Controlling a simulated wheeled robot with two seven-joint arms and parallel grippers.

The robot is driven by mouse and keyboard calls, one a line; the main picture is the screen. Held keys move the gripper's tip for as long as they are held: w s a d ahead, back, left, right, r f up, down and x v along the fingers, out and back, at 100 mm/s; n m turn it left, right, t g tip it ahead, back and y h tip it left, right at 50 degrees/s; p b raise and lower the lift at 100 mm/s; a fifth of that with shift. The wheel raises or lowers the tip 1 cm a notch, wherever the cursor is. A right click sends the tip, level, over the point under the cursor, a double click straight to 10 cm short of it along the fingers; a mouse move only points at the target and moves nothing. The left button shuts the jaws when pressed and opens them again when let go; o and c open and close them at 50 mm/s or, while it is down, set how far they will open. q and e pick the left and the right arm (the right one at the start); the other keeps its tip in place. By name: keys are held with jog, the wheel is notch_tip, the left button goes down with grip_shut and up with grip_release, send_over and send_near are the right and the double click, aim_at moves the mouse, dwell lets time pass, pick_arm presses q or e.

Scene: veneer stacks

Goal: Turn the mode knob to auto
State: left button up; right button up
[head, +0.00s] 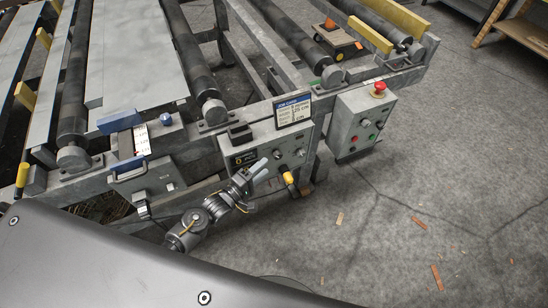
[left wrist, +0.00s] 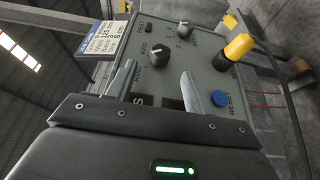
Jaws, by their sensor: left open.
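A grey control panel (head: 262,143) hangs on the conveyor frame. In the left wrist view its face carries a black knob (left wrist: 159,55) with AUTO and another word printed beside it. I take this as the mode knob; its exact pointing is too small to tell. My left gripper (head: 263,171) is open and empty in front of the panel. In the left wrist view its two fingers (left wrist: 157,74) point toward the black knob, which shows between and beyond the tips, apparently apart from them. My right gripper is not in view.
A blue RESET button (left wrist: 221,99) lies close beside one finger. A yellow-ended handle (left wrist: 238,48) sticks out of the panel. A display card (head: 293,111) stands on top. A box with a red stop button (head: 378,89) is to the right.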

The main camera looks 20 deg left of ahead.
aim_at(275, 157)
pick_arm(q)
jog(key=x, duration=0.6)
jog(key=shift+w+d, duration=0.15)
jog(key=shift+w, duration=0.1)
